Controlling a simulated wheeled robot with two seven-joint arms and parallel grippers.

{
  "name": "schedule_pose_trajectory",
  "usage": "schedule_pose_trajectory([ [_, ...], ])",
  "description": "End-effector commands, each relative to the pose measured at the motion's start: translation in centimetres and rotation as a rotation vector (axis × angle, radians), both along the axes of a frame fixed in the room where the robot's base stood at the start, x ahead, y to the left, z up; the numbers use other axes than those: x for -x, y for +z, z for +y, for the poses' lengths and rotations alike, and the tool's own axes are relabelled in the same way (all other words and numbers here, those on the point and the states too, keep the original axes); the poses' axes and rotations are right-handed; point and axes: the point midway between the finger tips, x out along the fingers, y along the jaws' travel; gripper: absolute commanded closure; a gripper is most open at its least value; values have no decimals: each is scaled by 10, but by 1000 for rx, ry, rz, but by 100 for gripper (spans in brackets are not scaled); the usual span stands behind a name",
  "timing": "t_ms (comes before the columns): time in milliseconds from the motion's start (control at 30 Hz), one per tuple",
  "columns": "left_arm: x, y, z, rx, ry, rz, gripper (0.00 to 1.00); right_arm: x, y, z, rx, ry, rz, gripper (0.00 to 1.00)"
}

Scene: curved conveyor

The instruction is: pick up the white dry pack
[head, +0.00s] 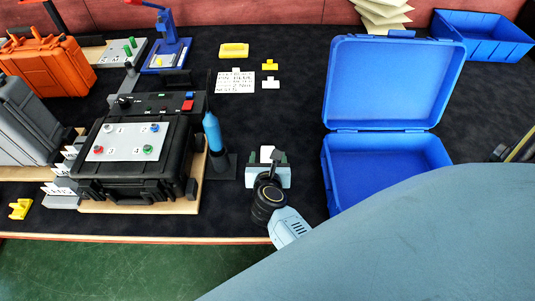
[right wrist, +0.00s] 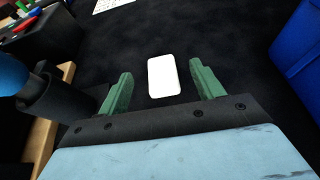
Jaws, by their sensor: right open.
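The white dry pack (right wrist: 163,77) lies flat on the dark table in the right wrist view. It also shows in the head view (head: 267,153), partly hidden by my gripper. My right gripper (right wrist: 159,78) is open, its green fingers on either side of the pack's near part, with gaps between. In the head view my right gripper (head: 266,157) is over the pack. I cannot tell how high it is above the table. My left gripper is not in view.
A blue open case (head: 388,131) stands to the right of the gripper. A blue bottle-like tool in a black holder (head: 213,134) stands close to the left. A black case with a button panel (head: 128,180) is farther left. Dark table beyond the pack is clear.

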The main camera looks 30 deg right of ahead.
Motion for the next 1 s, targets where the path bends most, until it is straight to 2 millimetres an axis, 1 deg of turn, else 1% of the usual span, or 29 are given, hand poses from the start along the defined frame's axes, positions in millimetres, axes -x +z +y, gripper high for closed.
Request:
schedule_pose_trajectory([
  [167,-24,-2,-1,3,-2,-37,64,-10,-6,-6,3,1,0,34],
  [233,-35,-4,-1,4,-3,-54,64,-17,-11,-11,5,2,-1,34],
  [300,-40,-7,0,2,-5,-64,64,-25,-18,-16,5,2,-1,34],
  [400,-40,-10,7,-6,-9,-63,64,-36,-24,-23,4,2,-1,34],
  [500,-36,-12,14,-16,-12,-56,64,-42,-27,-27,2,2,0,34],
  [600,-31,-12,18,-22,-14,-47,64,-43,-27,-28,2,2,0,34],
  [767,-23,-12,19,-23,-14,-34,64,-43,-27,-28,1,1,-1,34],
  [1000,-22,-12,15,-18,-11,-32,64,-43,-27,-27,2,2,0,65],
])
